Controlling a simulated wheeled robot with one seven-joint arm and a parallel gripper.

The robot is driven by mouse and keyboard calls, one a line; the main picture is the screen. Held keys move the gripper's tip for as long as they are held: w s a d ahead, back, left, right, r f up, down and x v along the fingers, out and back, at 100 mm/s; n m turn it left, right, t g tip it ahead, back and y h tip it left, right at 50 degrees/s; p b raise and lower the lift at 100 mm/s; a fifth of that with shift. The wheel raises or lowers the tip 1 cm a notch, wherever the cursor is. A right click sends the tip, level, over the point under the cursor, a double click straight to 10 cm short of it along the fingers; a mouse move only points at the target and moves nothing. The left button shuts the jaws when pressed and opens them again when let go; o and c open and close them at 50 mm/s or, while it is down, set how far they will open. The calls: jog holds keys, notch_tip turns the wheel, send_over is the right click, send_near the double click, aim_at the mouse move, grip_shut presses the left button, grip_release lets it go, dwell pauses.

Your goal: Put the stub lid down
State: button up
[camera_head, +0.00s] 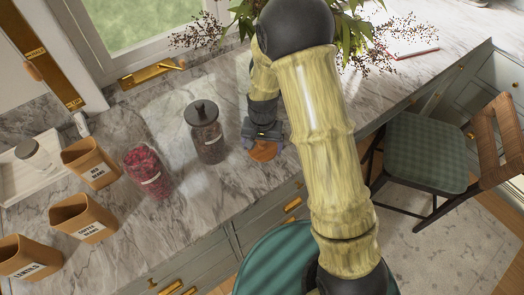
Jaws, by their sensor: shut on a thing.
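My gripper (263,139) is low over the marble counter, right of the dark-lidded jar. It is shut on the stub lid (264,152), a small orange-brown piece showing below the fingers. The lid is at or just above the counter top; I cannot tell whether it touches. The fingers hide its upper part.
A glass jar (209,143) with a dark knobbed lid stands left of my gripper. A jar of pink-red contents (147,168) stands farther left, near several labelled tan canisters (84,218). A leafy plant (352,30) is behind my arm. Bare marble counter (215,195) lies in front.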

aim_at(262, 152)
jog(key=shift+f+p, duration=0.45)
jog(key=shift+f, duration=1.5)
jog(key=shift+f, duration=0.1)
jog(key=o, duration=0.8)
notch_tip(262, 152, up, 12)
jog(key=b, duration=0.2)
jog(key=shift+b, duration=0.4)
jog(key=shift+s, duration=0.1)
